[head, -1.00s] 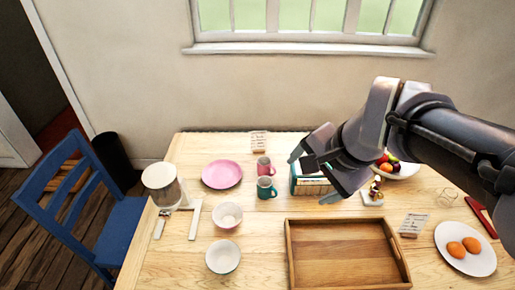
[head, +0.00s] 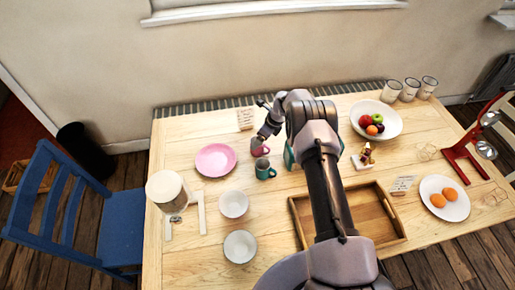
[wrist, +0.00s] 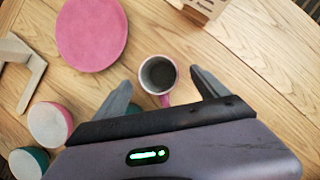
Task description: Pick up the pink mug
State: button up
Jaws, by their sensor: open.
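The pink mug (head: 259,149) stands upright on the wooden table, just behind the teal mug (head: 264,170). In the wrist view the pink mug (wrist: 158,74) shows its dark inside, with its handle pointing toward my gripper. My gripper (wrist: 161,84) is open and empty, with one finger on each side of the mug and a gap on both sides. In the head view my gripper (head: 266,118) is above and behind the pink mug, partly overlapping it. I cannot tell the exact height between them.
A pink plate (head: 215,160) lies left of the mugs. Two bowls (head: 233,205) (head: 240,247) stand in front. A wooden tray (head: 378,207) is at the right front, a fruit bowl (head: 389,112) at the back right. A small card (head: 245,119) stands behind the mug.

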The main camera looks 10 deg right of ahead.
jog(key=x, duration=0.2)
jog(key=b+x, duration=0.1)
jog(key=x, duration=0.4)
jog(key=shift+s+d+f+b, duration=0.1)
jog(key=shift+s+f+b, duration=0.2)
jog(key=shift+f+b, duration=0.1)
jog(key=shift+r, duration=0.2)
jog(key=c, duration=1.7)
